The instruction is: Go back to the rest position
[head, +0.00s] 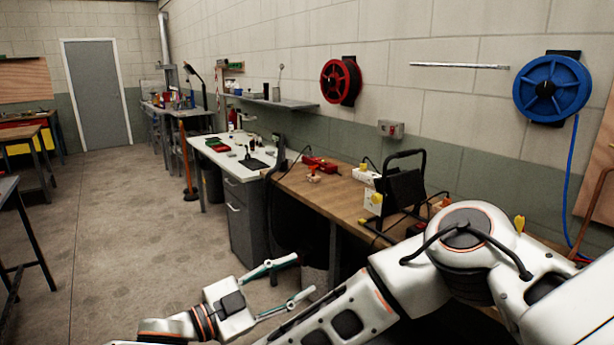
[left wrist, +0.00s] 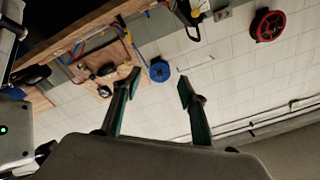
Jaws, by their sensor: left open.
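My left gripper (head: 304,275) shows low in the head view, in front of the wooden workbench (head: 315,190). Its two green-grey fingers are spread apart with nothing between them. Large white arm links of mine fill the lower right of the head view. My right gripper is not in view.
A black-framed device (head: 401,185) and red tools (head: 320,163) are on the wooden bench. A white-topped bench (head: 228,155) stands beyond. Red (head: 340,81) and blue (head: 552,88) reels hang on the wall. Concrete floor (head: 125,230) is clear at left, towards the grey door (head: 96,95).

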